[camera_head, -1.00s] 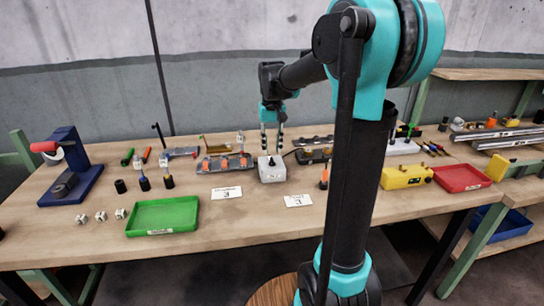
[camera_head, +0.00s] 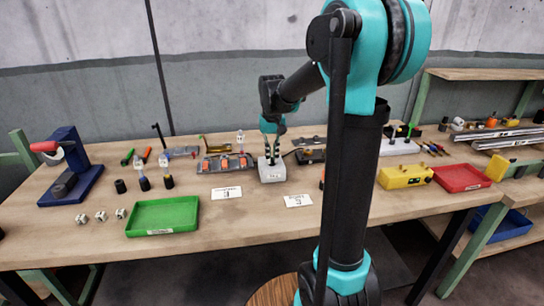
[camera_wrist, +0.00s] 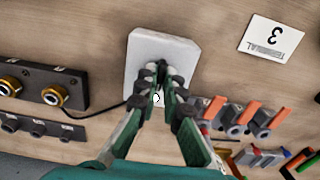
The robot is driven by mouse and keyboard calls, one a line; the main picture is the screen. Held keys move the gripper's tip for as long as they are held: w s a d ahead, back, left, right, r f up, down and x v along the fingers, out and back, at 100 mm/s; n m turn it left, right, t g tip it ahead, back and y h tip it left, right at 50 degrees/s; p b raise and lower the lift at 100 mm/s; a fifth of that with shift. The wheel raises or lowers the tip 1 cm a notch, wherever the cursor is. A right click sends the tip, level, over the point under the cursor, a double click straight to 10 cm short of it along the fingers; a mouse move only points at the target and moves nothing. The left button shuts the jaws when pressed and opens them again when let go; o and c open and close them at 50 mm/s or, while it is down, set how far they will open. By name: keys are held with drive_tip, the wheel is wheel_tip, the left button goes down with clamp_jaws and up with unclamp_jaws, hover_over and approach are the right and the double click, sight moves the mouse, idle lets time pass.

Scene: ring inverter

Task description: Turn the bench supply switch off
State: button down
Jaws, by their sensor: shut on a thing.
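The bench supply switch is a pale grey box (camera_head: 271,171) on the workbench; it also shows in the wrist view (camera_wrist: 147,45). A black cable leaves its side. My gripper (camera_head: 271,161) is down at the top of the box. In the wrist view my gripper (camera_wrist: 163,72) has its fingertips close together over the small dark lever at the box's middle, shut on it. The fingers hide most of the lever, so its exact position cannot be told.
A block with orange levers (camera_head: 226,162) stands just left of the box. A black socket block (camera_wrist: 37,87) joins the cable. Cards (camera_head: 298,201) lie in front. A green tray (camera_head: 163,216) is at front left, a yellow box (camera_head: 404,176) and red tray (camera_head: 461,178) at right.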

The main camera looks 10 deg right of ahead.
drive_tip(key=shift+n, duration=0.3)
drive_tip(key=n, duration=0.4)
drive_tip(key=shift+n, duration=0.3)
drive_tip(key=n, duration=0.5)
drive_tip(key=shift+n, duration=0.3)
drive_tip(key=n, duration=0.3)
drive_tip(key=shift+n, duration=2)
drive_tip(key=c, duration=1.7)
unclamp_jaws()
